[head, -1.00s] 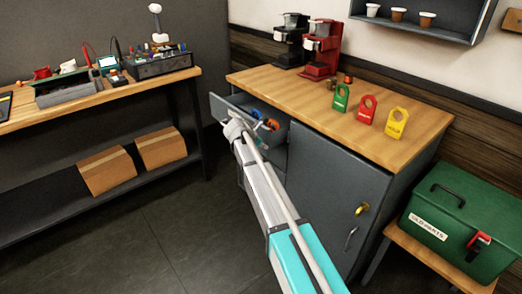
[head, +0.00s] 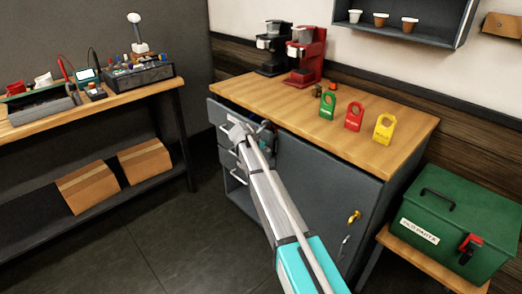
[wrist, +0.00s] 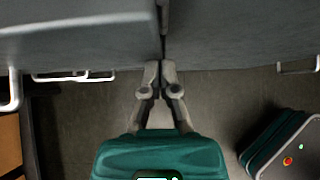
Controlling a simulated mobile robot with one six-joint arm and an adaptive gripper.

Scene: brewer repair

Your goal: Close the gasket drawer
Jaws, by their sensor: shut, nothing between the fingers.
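The cabinet's top drawer (head: 218,112), dark grey, is on the left part of the cabinet front. It still stands out a little, with small items inside at its right end; I cannot read a label, so I take it as the gasket drawer. My gripper (head: 238,128) is at the drawer front and hides part of it. In the wrist view my gripper (wrist: 160,66) is shut and empty, its tips close to the grey fronts; I cannot tell if they touch. A white handle (wrist: 75,77) shows left of it.
Further drawers with white handles (head: 228,153) lie below. A grey cabinet door (head: 325,185) is to the right. A green box (head: 450,225) stands on a low bench at the right. A workbench (head: 110,102) is at the left, with open floor between.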

